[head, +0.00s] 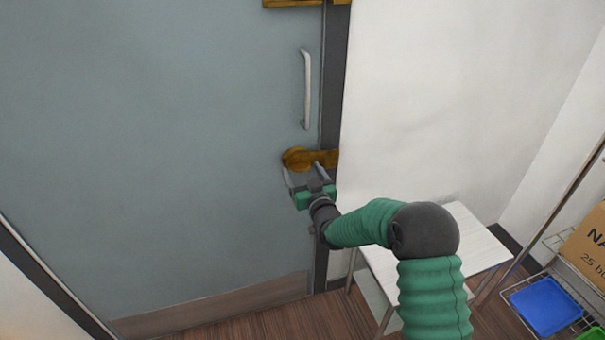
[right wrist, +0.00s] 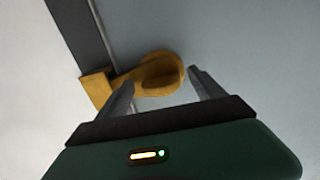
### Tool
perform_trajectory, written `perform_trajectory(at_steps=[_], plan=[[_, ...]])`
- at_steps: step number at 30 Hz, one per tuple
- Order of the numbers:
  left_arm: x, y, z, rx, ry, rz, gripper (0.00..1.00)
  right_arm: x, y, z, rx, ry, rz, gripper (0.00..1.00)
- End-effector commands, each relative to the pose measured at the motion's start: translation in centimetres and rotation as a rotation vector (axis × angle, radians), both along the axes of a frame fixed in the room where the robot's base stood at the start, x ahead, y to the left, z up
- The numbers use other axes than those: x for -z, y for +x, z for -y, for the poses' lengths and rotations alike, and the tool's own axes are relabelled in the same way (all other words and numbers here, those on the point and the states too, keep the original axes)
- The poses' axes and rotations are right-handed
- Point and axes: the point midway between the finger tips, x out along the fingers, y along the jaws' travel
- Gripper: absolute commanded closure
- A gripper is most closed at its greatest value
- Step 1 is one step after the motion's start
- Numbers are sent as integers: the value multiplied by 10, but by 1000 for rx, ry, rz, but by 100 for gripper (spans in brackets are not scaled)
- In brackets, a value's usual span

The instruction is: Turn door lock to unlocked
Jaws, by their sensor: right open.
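A brass-coloured door lock (head: 296,158) sits near the right edge of the grey-blue door (head: 170,130), with a brass plate on the frame side. My right gripper (head: 304,172) is open right at the lock, below its rounded part. In the right wrist view the lock (right wrist: 160,74) shows ahead of the two open fingers of my right gripper (right wrist: 160,85), with its rounded knob between them. I cannot tell whether the fingers touch it. The left gripper is not in view.
A pale vertical door handle (head: 307,90) is above the lock. A small white table (head: 455,245) stands right of the door. A wire rack with a blue tray (head: 545,305) and a cardboard box (head: 592,245) is at the far right. The wall is clear.

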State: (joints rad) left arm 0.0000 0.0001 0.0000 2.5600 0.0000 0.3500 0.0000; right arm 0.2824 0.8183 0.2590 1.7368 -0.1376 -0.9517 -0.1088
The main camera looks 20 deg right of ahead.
Motion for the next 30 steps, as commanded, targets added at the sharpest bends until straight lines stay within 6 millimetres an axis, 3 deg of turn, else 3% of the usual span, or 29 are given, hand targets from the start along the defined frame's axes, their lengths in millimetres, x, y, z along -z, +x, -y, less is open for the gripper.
perform_trajectory(at_steps=[2,20,30], plan=[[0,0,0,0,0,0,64,0,0,0,0,0,0,22],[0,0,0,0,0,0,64,0,-1,0,0,0,0,99],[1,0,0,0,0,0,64,0,-1,0,0,-11,0,100]])
